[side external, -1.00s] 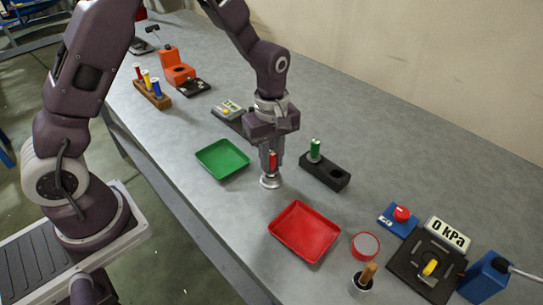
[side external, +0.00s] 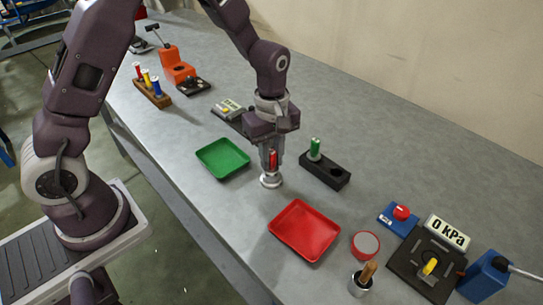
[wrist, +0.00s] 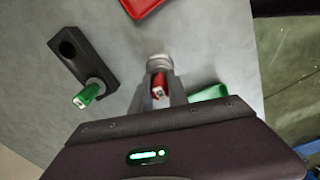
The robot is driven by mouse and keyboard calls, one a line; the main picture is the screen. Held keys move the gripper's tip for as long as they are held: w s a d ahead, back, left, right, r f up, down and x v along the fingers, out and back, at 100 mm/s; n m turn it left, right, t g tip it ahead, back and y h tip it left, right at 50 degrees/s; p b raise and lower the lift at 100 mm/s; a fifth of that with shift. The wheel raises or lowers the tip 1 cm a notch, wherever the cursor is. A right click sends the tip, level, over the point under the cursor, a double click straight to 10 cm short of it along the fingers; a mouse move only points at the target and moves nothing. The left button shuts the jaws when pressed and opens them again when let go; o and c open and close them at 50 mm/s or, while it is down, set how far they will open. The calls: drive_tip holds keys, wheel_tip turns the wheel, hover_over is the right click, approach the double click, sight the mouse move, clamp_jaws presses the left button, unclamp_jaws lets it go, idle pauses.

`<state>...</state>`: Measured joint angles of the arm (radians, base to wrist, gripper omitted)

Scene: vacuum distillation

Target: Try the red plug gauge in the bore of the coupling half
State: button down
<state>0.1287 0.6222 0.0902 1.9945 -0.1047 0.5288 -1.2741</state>
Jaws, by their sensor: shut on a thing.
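My gripper (side external: 271,165) is shut on the red plug gauge (side external: 272,158), held upright directly above the coupling half (side external: 270,182). The coupling half is a silver, round, flanged part on the grey bench. In the wrist view the red handle (wrist: 158,86) sits between my fingers, with the silver coupling half (wrist: 157,61) just beyond it. The gauge's lower end lines up with the coupling half, but the fingers hide the bore, and I cannot tell how far the gauge is in it.
A black block (side external: 338,180) with a green-handled gauge (side external: 315,149) and an empty hole stands to the right. A green tray (side external: 222,172) lies left, a red tray (side external: 304,255) in front. A wooden rack (side external: 160,100) with coloured handles stands farther back.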

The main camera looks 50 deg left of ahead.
sight(272, 152)
drive_tip(key=shift+f, duration=0.85)
idle(0.6)
drive_tip(key=shift+r, duration=0.1)
idle(0.8)
drive_tip(key=shift+r, duration=2.4)
